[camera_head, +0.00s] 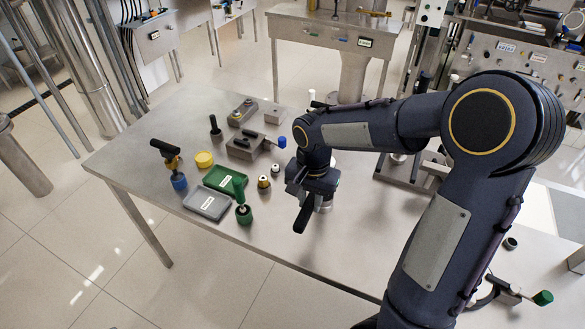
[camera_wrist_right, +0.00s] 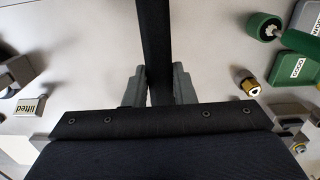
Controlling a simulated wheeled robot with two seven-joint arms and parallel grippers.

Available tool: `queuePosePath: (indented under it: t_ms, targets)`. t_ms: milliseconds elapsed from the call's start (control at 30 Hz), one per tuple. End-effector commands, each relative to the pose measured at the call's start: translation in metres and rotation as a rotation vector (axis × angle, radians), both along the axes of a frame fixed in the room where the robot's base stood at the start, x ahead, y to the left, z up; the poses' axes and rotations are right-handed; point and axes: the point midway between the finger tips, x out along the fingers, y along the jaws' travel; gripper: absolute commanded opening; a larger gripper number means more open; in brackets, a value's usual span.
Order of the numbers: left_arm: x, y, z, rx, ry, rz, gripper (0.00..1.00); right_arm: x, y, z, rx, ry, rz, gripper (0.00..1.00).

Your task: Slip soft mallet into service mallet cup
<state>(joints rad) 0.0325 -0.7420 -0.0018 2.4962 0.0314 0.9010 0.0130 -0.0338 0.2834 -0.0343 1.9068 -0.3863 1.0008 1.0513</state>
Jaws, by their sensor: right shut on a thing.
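My right gripper (camera_head: 308,198) is above the front part of the metal table. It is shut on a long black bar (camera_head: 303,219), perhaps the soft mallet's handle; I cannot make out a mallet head. In the right wrist view the black bar (camera_wrist_right: 154,45) runs upward between the two grey fingers of the gripper (camera_wrist_right: 159,82). No cup is clearly labelled as the service mallet cup. A blue cup-like base (camera_head: 179,183) under a black-headed tool and a green base (camera_head: 244,216) with a green handle stand left of the gripper. My left gripper is out of view.
On the table (camera_head: 255,240) are a grey tray (camera_head: 208,204), a green tray (camera_head: 224,178), a yellow round piece (camera_head: 204,159), small brass-coloured pieces (camera_head: 264,183) and a grey block device (camera_head: 247,146). A metal stand is at the right. The front strip of table is clear.

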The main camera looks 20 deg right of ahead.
Motion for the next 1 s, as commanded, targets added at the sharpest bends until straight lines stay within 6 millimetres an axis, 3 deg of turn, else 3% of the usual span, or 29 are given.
queuePosePath:
  t_ms: [567,1000]
  targets:
    - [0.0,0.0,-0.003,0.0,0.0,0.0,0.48,-0.002,-0.001,0.002,-0.004,-0.001,-0.034,0.0]
    - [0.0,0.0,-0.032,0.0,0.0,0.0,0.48,-0.002,-0.002,-0.033,-0.005,-0.001,-0.034,0.0]
